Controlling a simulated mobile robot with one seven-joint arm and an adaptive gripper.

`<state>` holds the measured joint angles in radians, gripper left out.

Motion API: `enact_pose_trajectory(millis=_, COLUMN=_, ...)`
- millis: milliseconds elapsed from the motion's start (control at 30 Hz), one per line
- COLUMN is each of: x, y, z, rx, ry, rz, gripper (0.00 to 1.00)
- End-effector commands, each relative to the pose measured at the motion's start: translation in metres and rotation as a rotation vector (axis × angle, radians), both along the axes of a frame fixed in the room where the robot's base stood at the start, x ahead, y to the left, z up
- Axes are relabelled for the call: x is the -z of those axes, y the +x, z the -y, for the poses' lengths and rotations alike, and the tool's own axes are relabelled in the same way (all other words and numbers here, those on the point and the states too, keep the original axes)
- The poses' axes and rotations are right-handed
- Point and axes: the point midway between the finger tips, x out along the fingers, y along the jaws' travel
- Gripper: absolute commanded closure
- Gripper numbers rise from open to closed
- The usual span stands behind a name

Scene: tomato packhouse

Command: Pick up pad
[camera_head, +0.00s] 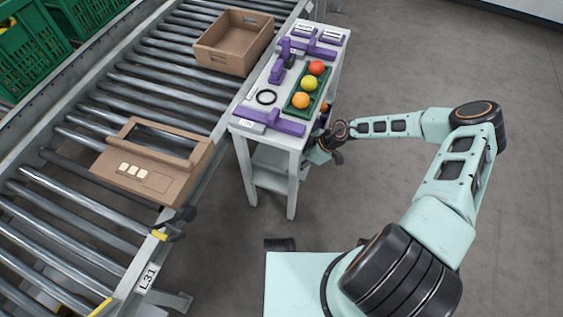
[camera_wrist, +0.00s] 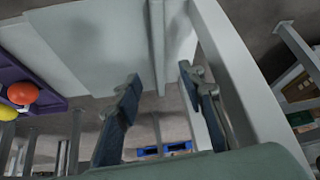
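I cannot pick out a pad with certainty in either view. In the head view, a flat dark green tray (camera_head: 293,104) on the white table (camera_head: 240,127) holds a red, a yellow and an orange tomato. Small cream squares (camera_head: 134,171) lie on the brown carton on the conveyor. My gripper (camera_head: 322,157) is low beside the table's right side, partly hidden by the table and my arm. In the wrist view my gripper (camera_wrist: 160,76) is open, its two blue-grey fingers apart with nothing between them. A pale panel and a white table leg are close ahead.
The roller conveyor (camera_head: 80,130) carries an open brown box (camera_head: 232,60). The wrist view shows a purple tray (camera_wrist: 50,104) with tomatoes at left. Floor right of the table is clear.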

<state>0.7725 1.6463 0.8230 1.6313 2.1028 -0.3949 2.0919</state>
Motion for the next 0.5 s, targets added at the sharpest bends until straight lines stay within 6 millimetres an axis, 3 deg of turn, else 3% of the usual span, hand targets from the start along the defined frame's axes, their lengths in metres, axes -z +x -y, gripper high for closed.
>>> enact_pose_trajectory(millis=100, x=0.02, y=0.001, z=-0.011, rx=-0.002, ry=0.0, rz=-0.001, gripper=0.63)
enact_pose_trajectory(millis=333, x=0.034, y=0.003, z=-0.021, rx=-0.004, ry=-0.002, rz=0.001, gripper=0.63)
enact_pose_trajectory(millis=500, x=0.057, y=0.006, z=-0.036, rx=-0.004, ry=-0.001, rz=0.0, gripper=0.63)
